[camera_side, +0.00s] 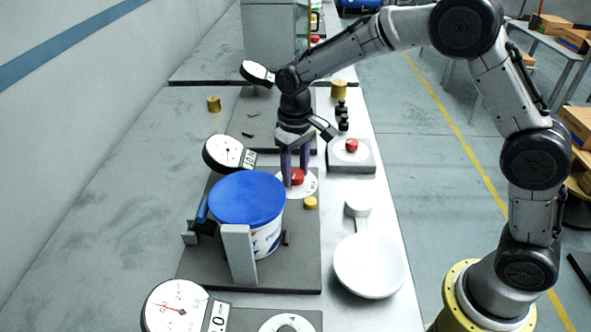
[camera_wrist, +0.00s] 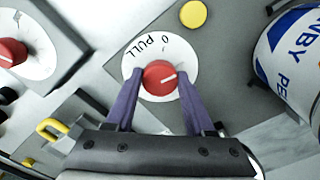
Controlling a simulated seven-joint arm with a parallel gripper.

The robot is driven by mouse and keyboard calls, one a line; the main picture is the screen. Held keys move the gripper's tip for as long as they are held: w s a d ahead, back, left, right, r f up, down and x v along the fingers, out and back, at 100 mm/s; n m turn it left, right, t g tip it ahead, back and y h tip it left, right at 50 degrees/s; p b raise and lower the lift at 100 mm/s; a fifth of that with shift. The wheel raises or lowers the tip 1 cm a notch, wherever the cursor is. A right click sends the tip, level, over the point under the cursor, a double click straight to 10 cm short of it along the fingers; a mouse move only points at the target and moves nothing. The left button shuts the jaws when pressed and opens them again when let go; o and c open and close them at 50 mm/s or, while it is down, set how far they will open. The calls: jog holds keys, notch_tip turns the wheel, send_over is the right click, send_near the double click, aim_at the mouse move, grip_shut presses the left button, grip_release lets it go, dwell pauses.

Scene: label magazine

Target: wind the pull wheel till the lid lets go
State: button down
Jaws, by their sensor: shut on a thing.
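The pull wheel is a red knob (camera_wrist: 159,78) with a white pointer line, set on a white dial (camera_wrist: 176,53) marked "0" and "PULL" in the wrist view. In the side view the red knob (camera_side: 296,176) is partly hidden behind my fingers. My gripper (camera_side: 295,175) points down with its purple fingers on both sides of the knob, shut on it; the fingers also show in the wrist view (camera_wrist: 160,84). The lid (camera_side: 247,198) is blue and sits flat on a white tub (camera_side: 266,240). The tub stands between grey upright brackets (camera_side: 240,255).
A round gauge (camera_side: 226,152) stands behind the tub. A yellow button (camera_side: 310,203) is beside the dial. Another red knob (camera_side: 351,145) sits on a separate plate to the right. A white round pan (camera_side: 369,266) lies at the front right. More gauges stand along the bench.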

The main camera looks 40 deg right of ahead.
aim_at(295, 173)
jog(key=shift+r+m, duration=0.1)
jog(key=shift+m, duration=0.3)
jog(key=shift+c, duration=1.3)
grip_release()
notch_tip(295, 173, up, 14)
